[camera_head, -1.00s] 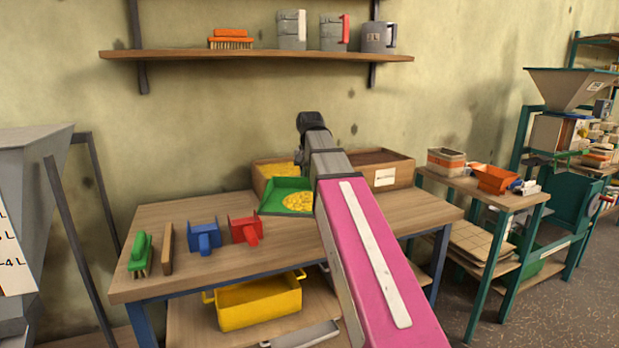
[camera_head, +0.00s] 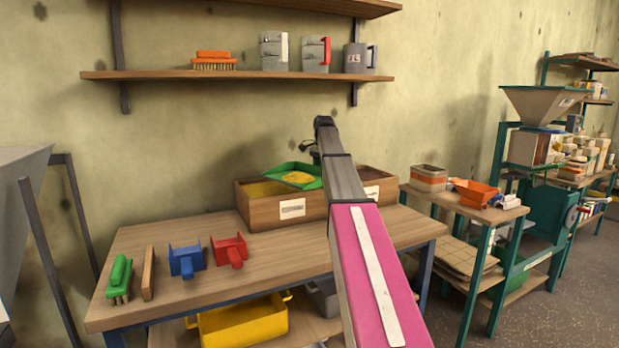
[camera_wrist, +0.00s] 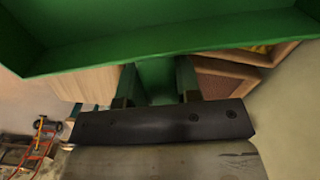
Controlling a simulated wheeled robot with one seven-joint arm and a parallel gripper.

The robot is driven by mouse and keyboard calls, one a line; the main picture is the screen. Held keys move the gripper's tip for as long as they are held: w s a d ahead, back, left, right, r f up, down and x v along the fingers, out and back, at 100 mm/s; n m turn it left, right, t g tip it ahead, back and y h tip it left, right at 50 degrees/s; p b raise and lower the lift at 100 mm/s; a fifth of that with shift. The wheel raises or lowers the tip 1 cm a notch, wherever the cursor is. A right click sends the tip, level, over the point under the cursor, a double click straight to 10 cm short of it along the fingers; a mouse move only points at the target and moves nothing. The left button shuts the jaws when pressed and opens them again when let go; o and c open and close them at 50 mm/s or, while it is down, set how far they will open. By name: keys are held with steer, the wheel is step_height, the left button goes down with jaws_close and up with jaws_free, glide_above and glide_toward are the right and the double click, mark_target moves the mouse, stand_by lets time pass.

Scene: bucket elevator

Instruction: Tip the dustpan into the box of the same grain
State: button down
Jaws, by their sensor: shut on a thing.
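A green dustpan (camera_head: 318,183) carries a heap of yellow grain (camera_head: 297,177). It is raised over the wooden boxes on the bench and looks nearly level. My gripper (camera_wrist: 160,92) is shut on its green handle (camera_wrist: 158,78); in the head view my arm partly hides the grip. The left wooden box (camera_head: 265,210) has a label and holds yellow grain (camera_head: 262,189). The right wooden box (camera_head: 388,188) holds a dark brown content (camera_head: 362,174) and is partly hidden by my arm. The dustpan's underside (camera_wrist: 160,35) fills the top of the wrist view.
A green brush (camera_head: 118,278), a wooden block (camera_head: 148,272), a blue scoop (camera_head: 186,260) and a red scoop (camera_head: 229,250) lie on the bench (camera_head: 180,290). A shelf (camera_head: 240,76) with jugs hangs above. A side table with an orange scoop (camera_head: 474,192) stands right.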

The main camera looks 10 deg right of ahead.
steer(key=w+d+m, duration=0.4)
steer(key=w+d, duration=0.6)
steer(key=shift+s+a+r+t+h, duration=0.9)
steer(key=shift+a+r+h, duration=1.8)
steer(key=shift+r, duration=1.55)
steer(key=shift+s+a+r+t+h, duration=0.6)
steer(key=shift+s+a+r+h, duration=0.5)
steer(key=shift+a+r+h, duration=2.35)
steer(key=w+d+f+n+g+y, duration=0.1)
steer(key=w+d+f+g+y, duration=0.25)
steer(key=d+f+y, duration=1.05)
steer(key=r, duration=0.1)
steer(key=a+r+h, duration=0.1)
steer(key=r, duration=0.1)
steer(key=shift+w+a+r, duration=0.1)
